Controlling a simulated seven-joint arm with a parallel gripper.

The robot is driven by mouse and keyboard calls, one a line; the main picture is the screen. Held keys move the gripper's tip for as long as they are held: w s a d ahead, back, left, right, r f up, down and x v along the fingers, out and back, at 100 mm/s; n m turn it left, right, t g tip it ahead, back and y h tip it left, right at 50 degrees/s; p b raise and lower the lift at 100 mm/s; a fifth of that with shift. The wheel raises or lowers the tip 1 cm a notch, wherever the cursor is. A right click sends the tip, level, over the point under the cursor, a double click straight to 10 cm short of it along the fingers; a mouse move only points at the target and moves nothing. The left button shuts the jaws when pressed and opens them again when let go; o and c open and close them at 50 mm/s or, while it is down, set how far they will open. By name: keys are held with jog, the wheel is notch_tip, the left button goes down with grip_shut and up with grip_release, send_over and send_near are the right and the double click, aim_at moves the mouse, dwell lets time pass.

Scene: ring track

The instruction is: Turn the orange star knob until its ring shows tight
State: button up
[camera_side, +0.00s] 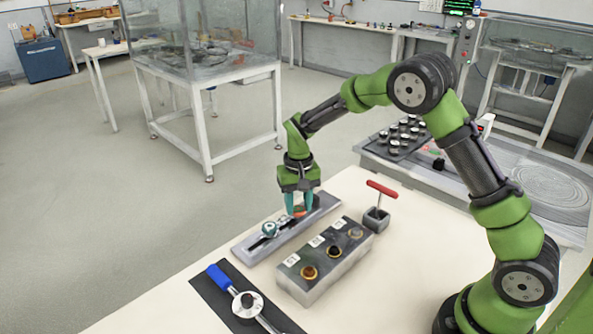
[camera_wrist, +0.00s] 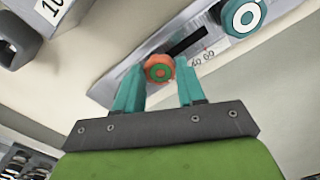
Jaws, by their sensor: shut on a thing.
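The orange star knob (camera_wrist: 159,68) has a green centre and sits on a grey metal track plate (camera_wrist: 125,75), beside a dark slot. My gripper (camera_wrist: 158,82) has its two teal fingers shut on the knob, one on each side. In the side view my gripper (camera_side: 301,207) points down at the far right part of the track plate (camera_side: 250,247), and only a little orange shows between the fingers. A teal and white ring dial (camera_wrist: 243,16) is on the same plate; it also shows in the side view (camera_side: 269,229). I cannot read whether the ring shows tight.
A grey block (camera_side: 325,262) with several round sockets and number labels stands in front of the plate. A red T-handle tool (camera_side: 380,195) stands to its right. A blue-handled tool (camera_side: 240,300) lies on a dark mat at front left.

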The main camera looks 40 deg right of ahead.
aim_at(298, 209)
jog(key=shift+w+r+m, duration=0.2)
jog(key=shift+r+m, duration=0.05)
jog(key=shift+m, duration=0.65)
jog(key=o, duration=0.8)
jog(key=shift+o, duration=1.3)
jog(key=shift+s+f, duration=0.1)
jog(key=shift+f, duration=0.05)
notch_tip(298, 209, up, 17)
